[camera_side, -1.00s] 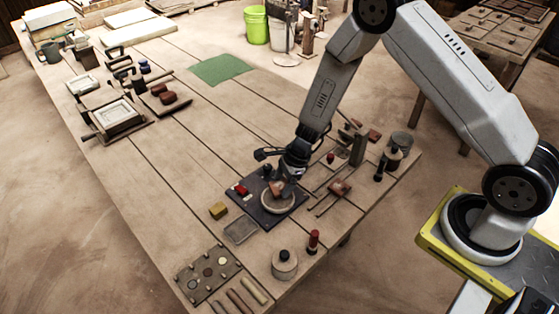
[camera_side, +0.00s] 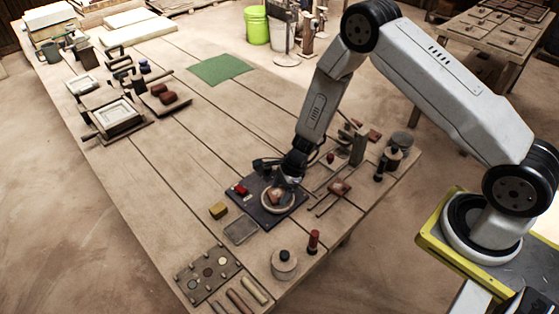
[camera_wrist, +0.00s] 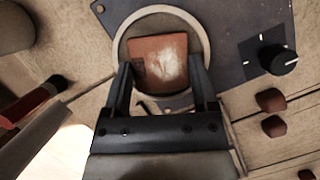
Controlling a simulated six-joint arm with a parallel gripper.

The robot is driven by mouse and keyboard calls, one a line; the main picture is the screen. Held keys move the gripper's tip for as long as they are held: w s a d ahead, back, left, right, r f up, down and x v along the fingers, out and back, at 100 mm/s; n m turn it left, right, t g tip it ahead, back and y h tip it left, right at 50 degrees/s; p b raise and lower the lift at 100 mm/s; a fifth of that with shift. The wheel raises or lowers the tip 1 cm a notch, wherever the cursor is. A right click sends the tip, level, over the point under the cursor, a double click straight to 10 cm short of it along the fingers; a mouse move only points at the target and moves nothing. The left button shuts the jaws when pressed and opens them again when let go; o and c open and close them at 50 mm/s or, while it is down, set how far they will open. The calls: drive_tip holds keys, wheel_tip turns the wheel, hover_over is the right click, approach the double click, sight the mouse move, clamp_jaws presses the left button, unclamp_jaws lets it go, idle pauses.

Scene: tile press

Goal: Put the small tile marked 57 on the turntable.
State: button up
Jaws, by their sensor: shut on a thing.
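The tile (camera_wrist: 158,62) is a small square of reddish-brown clay with a pale patch on its face. I cannot read a number on it. It also shows in the side view (camera_side: 277,197). My gripper (camera_wrist: 160,72) is shut on the tile, one dark finger at each side. The turntable (camera_wrist: 205,38) is a round, pale-rimmed disc on a dark plate. In the side view, the tile is within the rim of the turntable (camera_side: 279,211), low over it or touching; I cannot tell which.
The dark plate (camera_side: 247,203) carries a red part (camera_side: 241,189), and a black knob (camera_wrist: 284,61) shows in the wrist view. A lidded pot (camera_side: 284,264) and red-topped bottle (camera_side: 313,242) stand in front.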

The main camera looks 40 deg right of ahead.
drive_tip(key=shift+f, duration=0.15)
drive_tip(key=o, duration=1.3)
drive_tip(key=v, duration=1.2)
